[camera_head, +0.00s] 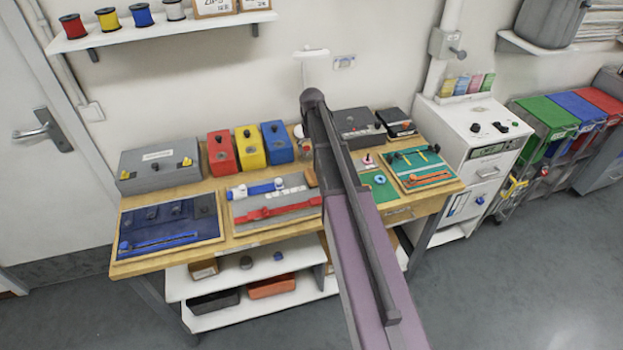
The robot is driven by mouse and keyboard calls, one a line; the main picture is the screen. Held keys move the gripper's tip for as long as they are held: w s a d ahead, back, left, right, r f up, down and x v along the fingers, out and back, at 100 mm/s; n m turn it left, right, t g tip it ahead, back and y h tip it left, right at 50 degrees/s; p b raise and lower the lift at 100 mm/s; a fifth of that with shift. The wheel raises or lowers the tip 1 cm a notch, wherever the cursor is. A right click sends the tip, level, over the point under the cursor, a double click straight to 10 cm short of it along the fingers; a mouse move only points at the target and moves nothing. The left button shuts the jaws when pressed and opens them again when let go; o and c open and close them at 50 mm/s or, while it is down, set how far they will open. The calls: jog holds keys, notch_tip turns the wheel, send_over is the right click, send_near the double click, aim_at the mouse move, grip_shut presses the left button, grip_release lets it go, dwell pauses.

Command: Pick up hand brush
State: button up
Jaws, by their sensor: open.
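I cannot make out a hand brush with certainty. Long, thin items lie in the shallow trays on the wooden workbench (140,268): a blue one (160,243) in the left tray, a red one (280,209) and a blue-and-white one (256,189) in the middle tray, and an orange one (430,179) in the right green tray. They are too small to identify. My arm rises from the bottom across the middle of the view and covers part of the bench. My gripper does not show.
A grey box (158,172) and red (222,155), yellow (250,148) and blue (277,142) boxes line the bench's back. A white cabinet (470,150) stands at its right. A shelf with spools (143,14) hangs above. Floor (520,270) is clear at the right.

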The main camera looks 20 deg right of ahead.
aim_at(312, 175)
jog(key=shift+f+b, duration=4.25)
jog(key=shift+f, duration=0.05)
jog(key=shift+f, duration=0.1)
jog(key=shift+f+b, duration=2.5)
jog(key=shift+b, duration=0.1)
jog(key=c, duration=1.3)
